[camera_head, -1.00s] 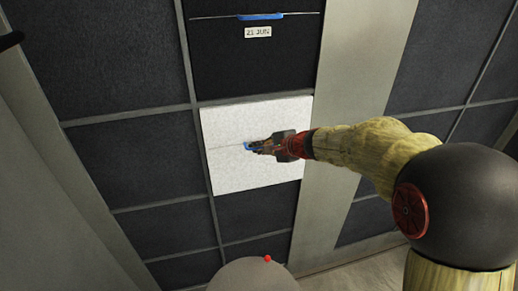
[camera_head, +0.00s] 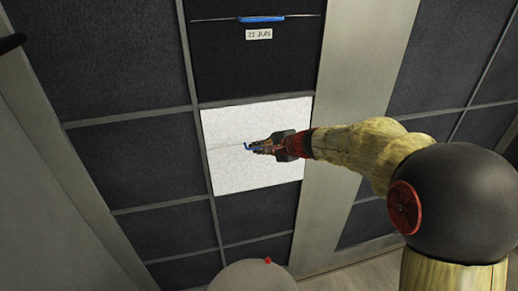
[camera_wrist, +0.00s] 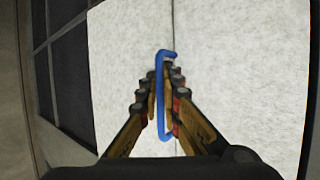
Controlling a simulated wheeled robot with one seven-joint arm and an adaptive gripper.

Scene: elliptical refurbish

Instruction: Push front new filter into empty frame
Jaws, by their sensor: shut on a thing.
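The new filter (camera_head: 235,175) is a white square panel in the head view, sitting at the frame opening between dark panels. Its edges look roughly in line with the frame bars (camera_head: 212,222); I cannot tell how deep it sits. It fills most of the wrist view as a pale surface (camera_wrist: 240,60) with a thin line down it. My gripper (camera_head: 262,148) is in front of the filter's middle. In the wrist view my gripper (camera_wrist: 165,95) has its fingers closed around the blue handle (camera_wrist: 166,54). The handle's middle is partly hidden by the fingers.
Above the filter is a dark filter (camera_head: 250,60) with a blue handle (camera_head: 262,18) and a "21 JUN" label (camera_head: 259,34). Dark panels (camera_head: 140,155) lie to the left. A light upright post (camera_head: 345,90) stands to the right.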

